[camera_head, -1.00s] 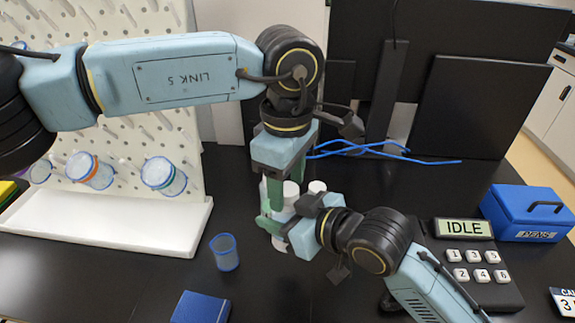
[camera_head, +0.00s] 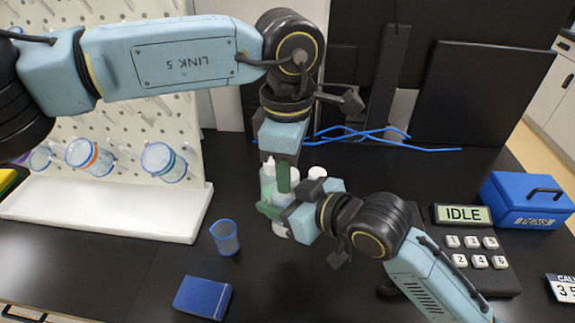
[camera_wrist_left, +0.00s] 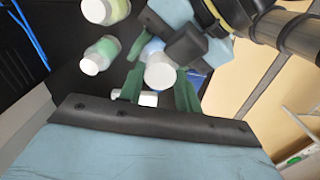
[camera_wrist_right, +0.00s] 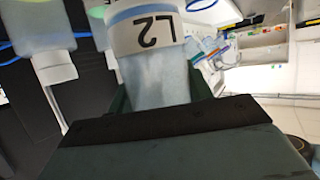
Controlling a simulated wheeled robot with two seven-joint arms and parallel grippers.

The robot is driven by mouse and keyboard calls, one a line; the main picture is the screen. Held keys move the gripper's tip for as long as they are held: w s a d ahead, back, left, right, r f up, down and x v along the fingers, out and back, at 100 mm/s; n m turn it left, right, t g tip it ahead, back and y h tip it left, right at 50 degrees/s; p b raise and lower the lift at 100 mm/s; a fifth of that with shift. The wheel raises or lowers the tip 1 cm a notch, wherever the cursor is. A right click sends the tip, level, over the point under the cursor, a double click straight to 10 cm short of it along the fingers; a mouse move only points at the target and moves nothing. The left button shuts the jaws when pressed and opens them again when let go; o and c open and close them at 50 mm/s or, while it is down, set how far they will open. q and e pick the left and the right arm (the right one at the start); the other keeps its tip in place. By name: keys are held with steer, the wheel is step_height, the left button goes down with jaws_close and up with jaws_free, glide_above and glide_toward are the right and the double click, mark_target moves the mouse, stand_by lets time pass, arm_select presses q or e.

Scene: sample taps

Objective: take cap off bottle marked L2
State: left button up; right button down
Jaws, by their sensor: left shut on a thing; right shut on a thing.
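The bottle marked L2 (camera_wrist_right: 155,80) fills the middle of the right wrist view, its label reading upside down there. My right gripper (camera_head: 274,213) is shut around its body. The bottle stands largely hidden behind my grippers in the head view. My left gripper (camera_head: 283,182) points down from above and is shut on the white cap (camera_wrist_left: 160,75), which shows between its green fingers in the left wrist view. Whether the cap is still joined to the neck cannot be told.
Other white-capped bottles (camera_wrist_left: 103,52) stand close beside the grippers. A blue beaker (camera_head: 225,238) and a blue box (camera_head: 202,297) are front left. A drying rack (camera_head: 120,210) is at left, a keypad with an IDLE display (camera_head: 463,214) and a blue case (camera_head: 527,200) at right.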

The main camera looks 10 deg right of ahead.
stand_by(0.3)
arm_select(q)
steer(key=o, duration=1.1)
steer(key=shift+c, duration=0.2)
steer(key=shift+r, duration=0.15)
step_height(320, 180, up, 4)
steer(key=shift+r, duration=0.2)
steer(key=shift+c, duration=0.2)
step_height(320, 180, up, 3)
steer(key=m, duration=0.2)
steer(key=shift+m, duration=0.4)
step_height(320, 180, down, 8)
steer(key=shift+r, duration=0.15)
